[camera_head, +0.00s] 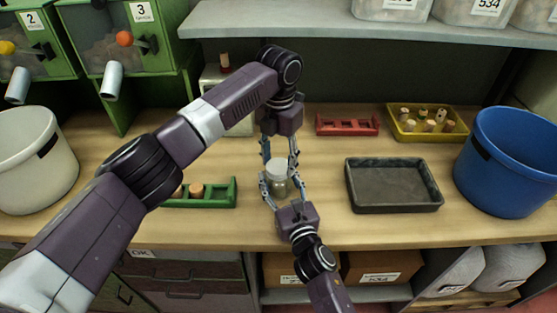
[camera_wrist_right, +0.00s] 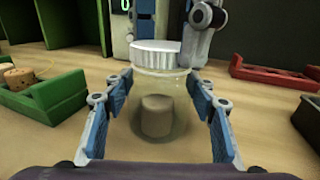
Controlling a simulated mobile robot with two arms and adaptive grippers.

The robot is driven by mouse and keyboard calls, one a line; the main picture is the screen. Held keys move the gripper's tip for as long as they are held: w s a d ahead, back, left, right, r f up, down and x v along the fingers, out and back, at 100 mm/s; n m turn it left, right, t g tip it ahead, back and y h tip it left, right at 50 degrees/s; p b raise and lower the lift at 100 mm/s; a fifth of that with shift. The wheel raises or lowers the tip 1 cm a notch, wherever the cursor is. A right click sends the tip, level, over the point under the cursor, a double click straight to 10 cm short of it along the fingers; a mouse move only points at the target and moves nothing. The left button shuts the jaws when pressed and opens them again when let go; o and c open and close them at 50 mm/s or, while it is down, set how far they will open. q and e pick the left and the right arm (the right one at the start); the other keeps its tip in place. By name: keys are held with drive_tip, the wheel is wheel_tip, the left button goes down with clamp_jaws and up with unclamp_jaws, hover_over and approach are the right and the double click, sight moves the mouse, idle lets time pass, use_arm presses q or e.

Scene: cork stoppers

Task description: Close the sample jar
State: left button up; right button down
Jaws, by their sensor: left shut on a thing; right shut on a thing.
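A clear glass jar (camera_head: 279,187) stands upright on the wooden bench with a cork stopper (camera_wrist_right: 156,116) inside it. In the right wrist view the lid (camera_wrist_right: 155,53) looks level. My left gripper (camera_head: 280,162) reaches down from behind, shut on the lid with one finger at each side. My right gripper (camera_head: 281,183) comes from the front, shut on the jar body. In the right wrist view its blue-padded fingers flank the glass jar (camera_wrist_right: 180,83).
A green rack (camera_head: 218,193) with corks is left of the jar. A red rack (camera_head: 347,125), a yellow tray (camera_head: 452,135) of corked vials and an empty grey tray (camera_head: 394,207) are right. A white bin (camera_head: 35,165) and blue bin (camera_head: 512,165) flank the bench.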

idle(0.3)
use_arm(q)
drive_tip(key=o, duration=0.7)
drive_tip(key=shift+r, duration=0.15)
drive_tip(key=shift+r, duration=2.15)
drive_tip(key=shift+c, duration=0.4)
